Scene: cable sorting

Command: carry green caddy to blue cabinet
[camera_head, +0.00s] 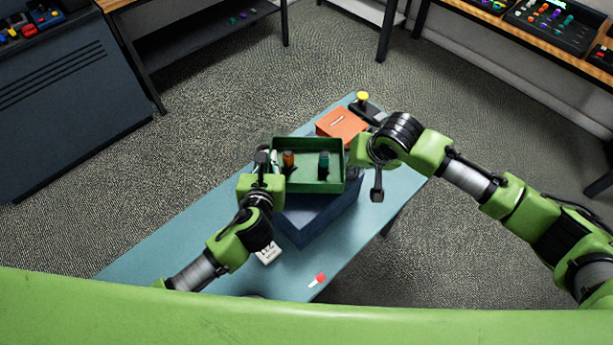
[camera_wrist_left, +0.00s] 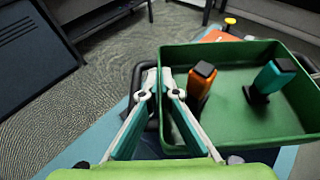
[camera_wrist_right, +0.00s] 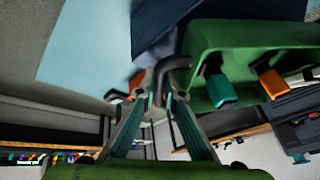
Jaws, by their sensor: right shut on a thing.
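The green caddy (camera_head: 310,186) is an open tray over the dark blue cabinet (camera_head: 312,222) on the teal table; whether it touches the cabinet top is unclear. It holds an orange connector (camera_wrist_left: 201,85) and a teal connector (camera_wrist_left: 271,78), both standing upright. My left gripper (camera_head: 265,160) is at the caddy's left end. In the left wrist view its fingertips (camera_wrist_left: 159,78) are close together beside a black handle (camera_wrist_left: 138,72); their grip is unclear. My right gripper (camera_head: 349,158) is at the right end, shut on the black handle (camera_wrist_right: 176,63) there.
An orange box (camera_head: 342,124) and a yellow-knobbed item (camera_head: 362,98) stand behind the caddy. A white labelled block (camera_head: 268,253) and a red-and-white item (camera_head: 317,280) lie in front on the table (camera_head: 150,255). Workbenches line the walls; open carpet surrounds the table.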

